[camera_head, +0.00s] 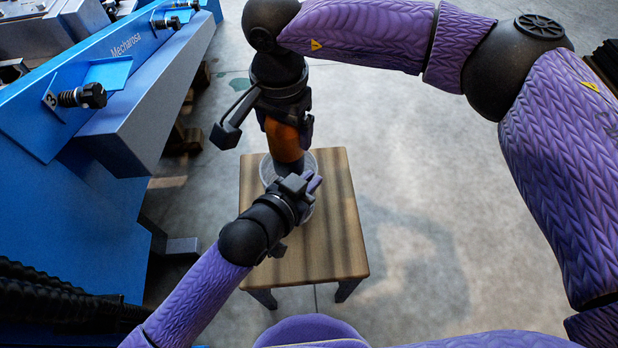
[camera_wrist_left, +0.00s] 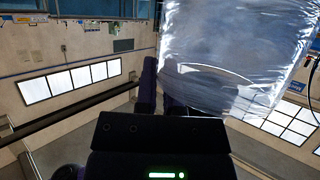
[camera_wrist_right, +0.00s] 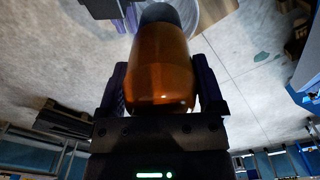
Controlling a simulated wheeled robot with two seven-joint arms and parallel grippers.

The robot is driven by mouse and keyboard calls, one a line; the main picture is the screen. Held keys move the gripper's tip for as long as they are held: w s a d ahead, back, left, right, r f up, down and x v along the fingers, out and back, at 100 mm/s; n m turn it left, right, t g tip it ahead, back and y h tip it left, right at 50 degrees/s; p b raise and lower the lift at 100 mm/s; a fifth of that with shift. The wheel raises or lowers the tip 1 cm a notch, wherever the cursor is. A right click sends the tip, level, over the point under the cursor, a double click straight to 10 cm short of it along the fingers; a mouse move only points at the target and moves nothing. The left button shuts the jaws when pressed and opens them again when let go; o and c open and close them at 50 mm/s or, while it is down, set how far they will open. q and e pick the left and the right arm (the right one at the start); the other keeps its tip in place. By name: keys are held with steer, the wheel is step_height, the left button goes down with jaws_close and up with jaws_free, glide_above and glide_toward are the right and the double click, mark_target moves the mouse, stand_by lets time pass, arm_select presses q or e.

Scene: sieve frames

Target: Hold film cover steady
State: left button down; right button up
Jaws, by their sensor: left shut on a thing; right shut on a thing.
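The film cover (camera_head: 308,160) is a clear, round, see-through piece above the wooden stool, partly hidden by my arms. In the left wrist view the wrinkled clear film (camera_wrist_left: 235,55) fills the upper right. My left gripper (camera_head: 311,184) is shut on its near edge; in its own view the fingers (camera_wrist_left: 160,88) stand close together at the film's side. My right gripper (camera_head: 284,122) is shut on an orange, dark-ended tool (camera_wrist_right: 161,65) and points it down into the round opening. The tool's lower end (camera_head: 288,158) is inside the clear wall; whether it touches is hidden.
The wooden stool (camera_head: 335,240) stands on a grey concrete floor (camera_head: 420,220). A blue machine frame (camera_head: 110,80) with black knobs runs along the left. The floor right of the stool is clear.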

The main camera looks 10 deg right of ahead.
arm_select(q)
steer(key=shift+f, duration=0.15)
arm_select(e)
steer(key=shift+f, duration=1.1)
steer(key=o, duration=1.3)
steer(key=shift+o, duration=0.2)
step_height(320, 180, up, 12)
steer(key=shift+r, duration=0.1)
arm_select(q)
steer(key=c, duration=0.7)
jaws_free()
steer(key=shift+o, duration=0.2)
